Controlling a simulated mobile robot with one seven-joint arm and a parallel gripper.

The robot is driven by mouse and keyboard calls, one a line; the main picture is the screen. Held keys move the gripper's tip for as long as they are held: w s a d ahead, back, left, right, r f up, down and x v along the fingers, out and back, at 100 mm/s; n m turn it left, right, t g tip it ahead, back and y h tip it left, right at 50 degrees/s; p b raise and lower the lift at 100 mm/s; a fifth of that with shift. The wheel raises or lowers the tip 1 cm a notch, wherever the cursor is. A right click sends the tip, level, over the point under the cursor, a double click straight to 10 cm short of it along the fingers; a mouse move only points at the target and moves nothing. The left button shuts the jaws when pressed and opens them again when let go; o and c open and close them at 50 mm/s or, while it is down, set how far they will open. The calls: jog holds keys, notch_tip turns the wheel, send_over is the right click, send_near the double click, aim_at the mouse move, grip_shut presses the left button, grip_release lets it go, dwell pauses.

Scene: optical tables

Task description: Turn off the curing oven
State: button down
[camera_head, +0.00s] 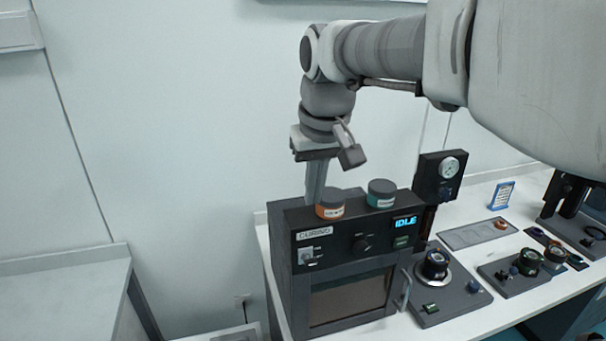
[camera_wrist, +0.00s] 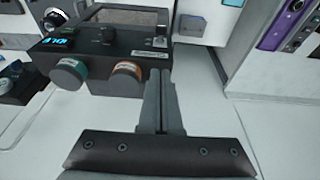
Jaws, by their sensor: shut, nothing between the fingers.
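The curing oven (camera_head: 284,243) is a dark box with a front window, a door handle on the right, a central knob (camera_head: 361,244) and a "CURING" label. Its blue display (camera_head: 405,221) reads IDLE. A light switch plate (camera_head: 306,256) sits at the left of its front panel. My gripper (camera_head: 315,198) points down at the oven's top left, behind the orange jar; its tips are partly hidden there. In the wrist view my gripper (camera_wrist: 160,72) is shut and empty, its fingertips near the oven's labelled side. The oven (camera_wrist: 122,47) appears upside down there.
An orange-banded jar (camera_head: 330,204) and a teal-banded jar (camera_head: 381,194) stand on the oven top, close to my gripper. A gauge unit (camera_head: 440,176) and a black-knobbed plate (camera_head: 452,296) stand to the right. A lower counter (camera_head: 60,290) lies at the left, with a gap between.

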aim_at(309, 228)
jog(key=x, duration=1)
jog(key=shift+f+p, duration=0.15)
jog(key=shift+p, duration=0.25)
jog(key=shift+s+d+f, duration=0.1)
jog(key=shift+s+f, duration=0.4)
jog(key=shift+f, duration=0.3)
jog(key=shift+s+d+f, duration=0.15)
jog(key=shift+s+f, duration=0.3)
jog(key=shift+f, duration=0.3)
jog(key=shift+f, duration=0.1)
jog(key=shift+s+t+b, duration=0.15)
jog(key=shift+t+b, duration=0.15)
jog(key=shift+b, duration=0.35)
